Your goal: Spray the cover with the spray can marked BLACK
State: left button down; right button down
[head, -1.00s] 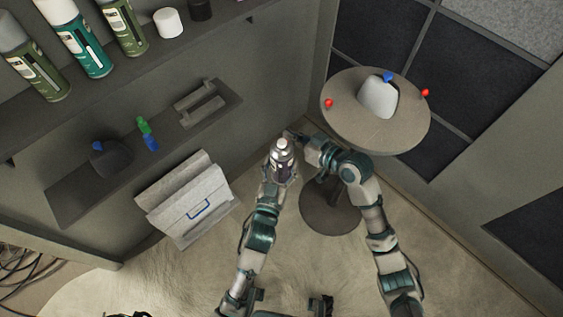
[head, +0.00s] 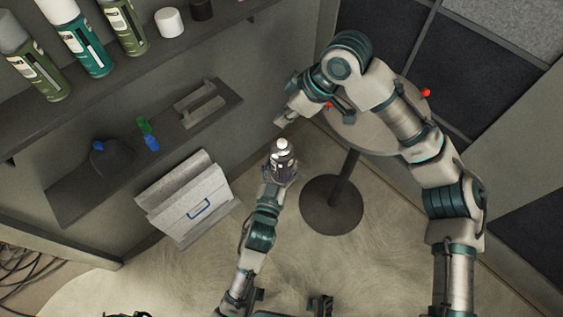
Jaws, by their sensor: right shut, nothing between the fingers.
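The spray can (head: 284,167) is dark with a silver top and a pale nozzle, and stands roughly upright in my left gripper (head: 282,177). Its marking is too small to read. My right gripper (head: 284,118) is shut and empty, a little above the can in the picture and apart from it. A red knob (head: 426,93) shows at the table's right edge and another (head: 329,104) beside my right wrist.
The upper shelf holds several spray cans (head: 75,40), a white cap (head: 170,22) and a dark cap (head: 201,9). The lower shelf holds a dark rounded piece (head: 110,160) and a blue-green item (head: 148,134).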

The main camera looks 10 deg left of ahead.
aim_at(280, 141)
jog(key=shift+f, duration=2.7)
jog(key=shift+f, duration=0.25)
jog(key=shift+f, duration=0.95)
jog(key=shift+r, duration=2.6)
jog(key=v, duration=1.1)
jog(key=shift+d+r, duration=0.25)
jog(key=shift+r, duration=0.1)
